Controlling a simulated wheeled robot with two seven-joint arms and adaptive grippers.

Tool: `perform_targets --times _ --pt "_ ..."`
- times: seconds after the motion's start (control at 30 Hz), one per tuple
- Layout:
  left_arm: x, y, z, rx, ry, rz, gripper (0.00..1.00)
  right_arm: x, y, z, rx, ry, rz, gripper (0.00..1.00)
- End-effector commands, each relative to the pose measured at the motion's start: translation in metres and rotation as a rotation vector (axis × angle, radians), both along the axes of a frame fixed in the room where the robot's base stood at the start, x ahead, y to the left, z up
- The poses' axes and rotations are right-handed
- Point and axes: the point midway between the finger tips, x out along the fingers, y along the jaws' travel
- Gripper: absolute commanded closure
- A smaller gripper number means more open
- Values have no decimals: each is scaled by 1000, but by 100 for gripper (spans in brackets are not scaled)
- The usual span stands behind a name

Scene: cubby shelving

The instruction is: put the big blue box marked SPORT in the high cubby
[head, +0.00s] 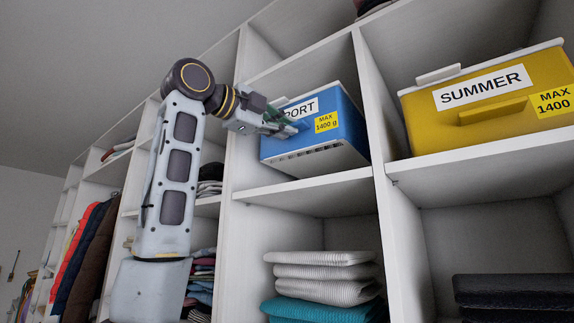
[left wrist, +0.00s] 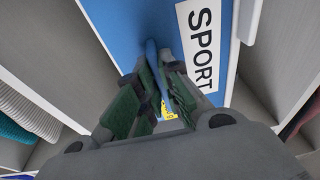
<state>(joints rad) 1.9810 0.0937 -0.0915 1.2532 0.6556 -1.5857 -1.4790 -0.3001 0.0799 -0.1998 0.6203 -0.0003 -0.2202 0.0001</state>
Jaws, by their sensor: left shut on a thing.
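The big blue box (head: 347,136) is at the high cubby in the middle of the head view, with a white label reading "PORT", its first letter hidden, and a yellow "MAX 1400 g" tag. Its pale underside shows above the front edge of the cubby's shelf board (head: 310,187); I cannot tell how deep it sits. My left gripper (head: 287,127) is shut on the front handle of the box. In the left wrist view the fingers (left wrist: 164,72) close on a thin blue handle, beside the SPORT label (left wrist: 202,45). My right gripper is not in view.
A yellow SUMMER box (head: 484,99) fills the cubby to the right, past a white upright divider (head: 379,130). Folded white towels (head: 325,277) and teal ones (head: 322,309) lie in the cubby below. Hanging clothes (head: 88,250) are at far left.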

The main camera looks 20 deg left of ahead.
Motion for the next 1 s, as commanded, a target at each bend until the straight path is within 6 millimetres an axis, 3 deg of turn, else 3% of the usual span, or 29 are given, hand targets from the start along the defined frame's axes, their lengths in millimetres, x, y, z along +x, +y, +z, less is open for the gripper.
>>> perform_targets --times 0.4,1.0 --pt "-1 0 -34 -2 -3 -1 100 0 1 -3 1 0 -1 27" --pt "-1 0 -41 -1 -3 0 100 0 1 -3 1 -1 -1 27"
